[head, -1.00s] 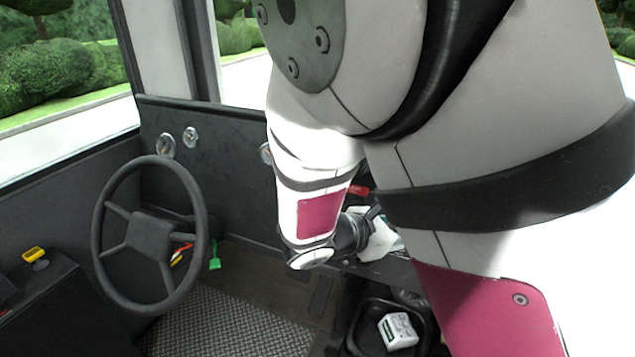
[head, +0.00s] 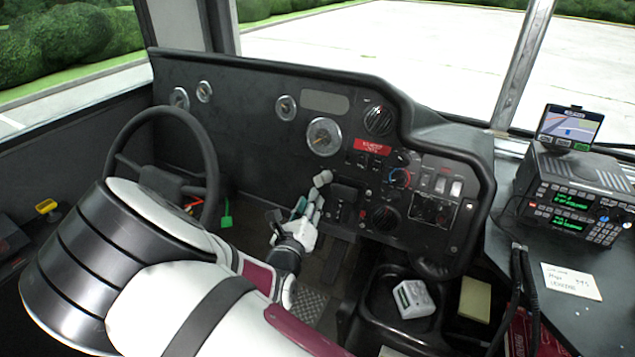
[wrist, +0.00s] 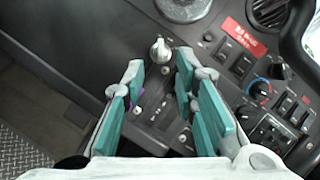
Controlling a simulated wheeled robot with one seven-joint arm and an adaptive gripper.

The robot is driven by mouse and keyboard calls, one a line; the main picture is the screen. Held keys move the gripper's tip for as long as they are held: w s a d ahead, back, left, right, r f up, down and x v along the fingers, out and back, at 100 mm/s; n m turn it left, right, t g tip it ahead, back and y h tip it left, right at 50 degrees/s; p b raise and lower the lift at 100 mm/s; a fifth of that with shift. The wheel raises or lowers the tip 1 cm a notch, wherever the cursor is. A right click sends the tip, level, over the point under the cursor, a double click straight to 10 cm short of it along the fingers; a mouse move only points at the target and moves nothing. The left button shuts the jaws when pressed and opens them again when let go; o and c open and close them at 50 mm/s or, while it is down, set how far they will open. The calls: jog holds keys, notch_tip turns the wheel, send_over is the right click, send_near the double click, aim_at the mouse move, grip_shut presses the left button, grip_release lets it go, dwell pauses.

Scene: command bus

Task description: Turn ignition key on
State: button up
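My gripper (head: 308,205) is at the lower edge of the dashboard, right of the steering wheel. In the wrist view its two teal-padded fingers (wrist: 161,68) are spread apart with nothing held between them. A light silver knob-like piece, probably the ignition key (wrist: 159,49), stands on the dark panel just beyond the fingertips, roughly in line with the gap. It also shows in the head view (head: 323,178), close to the fingertips. I cannot tell whether a finger touches it, nor read its turn position. A small purple bit (wrist: 137,103) shows beside the left finger.
The steering wheel (head: 207,165) stands left of my gripper. A red label (head: 373,146), switches, vents and gauges cover the dashboard. A black tray (head: 375,300) with a white box (head: 413,299) is below right. A radio unit (head: 575,195) stands at the right.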

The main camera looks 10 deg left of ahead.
aim_at(316, 184)
jog(key=w, duration=0.3)
jog(key=w+b, duration=0.1)
jog(key=w, duration=0.2)
jog(key=w+d, duration=0.1)
jog(key=w, duration=0.2)
jog(key=shift+w, duration=0.25)
jog(key=shift+d, duration=0.1)
grip_shut()
